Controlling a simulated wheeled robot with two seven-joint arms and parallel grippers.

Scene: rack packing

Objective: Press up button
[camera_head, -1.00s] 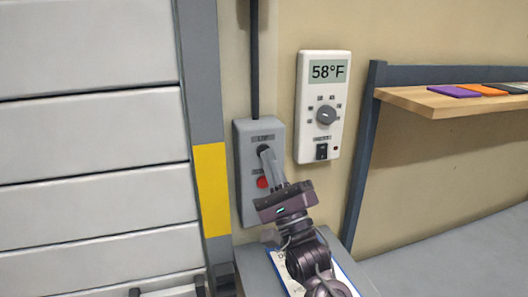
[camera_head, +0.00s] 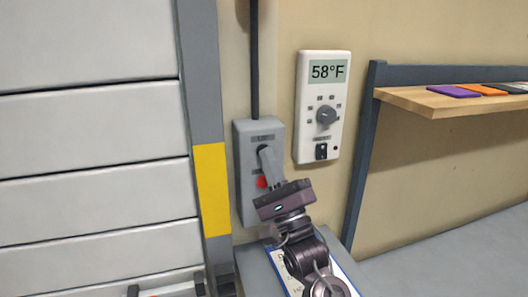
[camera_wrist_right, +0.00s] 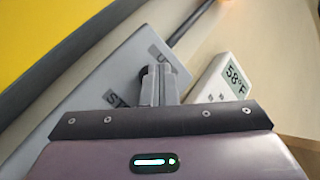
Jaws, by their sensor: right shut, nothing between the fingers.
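A grey control box (camera_head: 246,205) is mounted on the wall right of the yellow-marked door post. Its upper label (camera_wrist_right: 167,58) starts with "U" in the right wrist view, and a lower label there starts with "ST". A red button (camera_head: 262,183) shows on the lower part of the box. My right gripper (camera_head: 264,151) is shut and empty. Its fingertips are at the dark upper button under the upper label and hide most of it. In the right wrist view the fingers (camera_wrist_right: 158,72) meet the box face between the two labels. My left gripper is not in view.
A white roll-up door (camera_head: 90,130) fills the left side. A thermostat (camera_head: 310,150) reading 58°F hangs right of the box. A wooden shelf (camera_head: 440,103) with coloured flat items juts out at the right. A clipboard (camera_head: 285,270) lies below my right arm.

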